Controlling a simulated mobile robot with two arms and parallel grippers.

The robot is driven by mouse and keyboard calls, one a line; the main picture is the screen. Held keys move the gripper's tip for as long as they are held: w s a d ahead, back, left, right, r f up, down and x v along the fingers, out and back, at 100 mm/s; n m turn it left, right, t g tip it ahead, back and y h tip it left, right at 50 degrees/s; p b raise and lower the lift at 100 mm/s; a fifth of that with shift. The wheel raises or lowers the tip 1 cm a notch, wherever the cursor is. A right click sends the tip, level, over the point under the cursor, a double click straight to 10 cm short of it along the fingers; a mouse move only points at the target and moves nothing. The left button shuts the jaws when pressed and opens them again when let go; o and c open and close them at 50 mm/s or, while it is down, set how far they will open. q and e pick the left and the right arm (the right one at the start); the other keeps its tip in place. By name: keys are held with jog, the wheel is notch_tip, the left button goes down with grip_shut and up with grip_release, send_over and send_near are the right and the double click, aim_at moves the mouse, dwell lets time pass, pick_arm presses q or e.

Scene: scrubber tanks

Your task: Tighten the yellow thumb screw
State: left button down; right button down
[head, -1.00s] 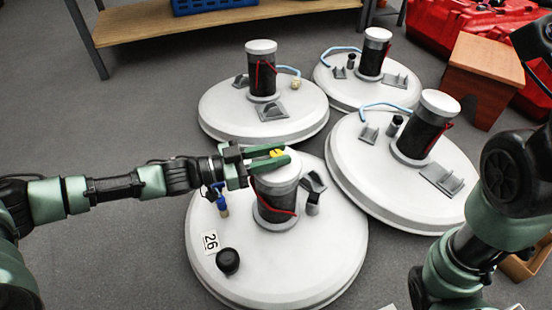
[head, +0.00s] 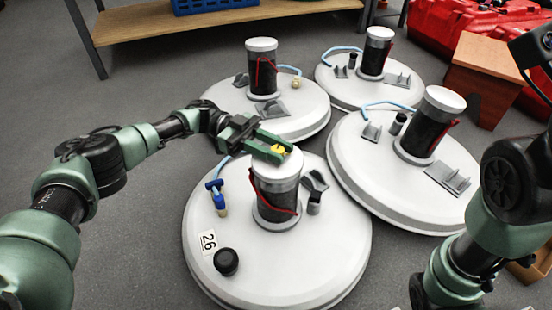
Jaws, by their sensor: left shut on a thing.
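The yellow thumb screw (head: 278,148) sits on top of the white-capped black cylinder (head: 274,195) on the nearest round white tank lid (head: 330,255), which bears the number 26. My left gripper (head: 277,148) reaches in from the left over the cap. Its green fingers are shut on the yellow thumb screw, one on each side, and partly hide it. My right arm shows at the right edge, but its gripper is out of view.
Three more white lids (head: 316,112) with capped cylinders stand behind and to the right. The near lid carries a blue-handled valve (head: 217,194) and a black knob (head: 226,262). A wooden stool (head: 482,75) and red cases (head: 425,25) stand at the back right.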

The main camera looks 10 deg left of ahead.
pick_arm(q)
jog(key=shift+w+d+r+m+g+y+b, duration=0.15)
jog(key=shift+m+g+y+b, duration=0.2)
jog(key=shift+m+g, duration=0.25)
jog(key=shift+s+r+m+g+y+b, duration=0.1)
jog(key=shift+m+g+y+b, duration=0.2)
jog(key=shift+m+g, duration=0.3)
jog(key=shift+r+g+y, duration=0.1)
jog(key=shift+g+y, duration=0.15)
jog(key=shift+g, duration=0.25)
jog(key=c, duration=1.4)
grip_release()
jog(key=o, duration=0.3)
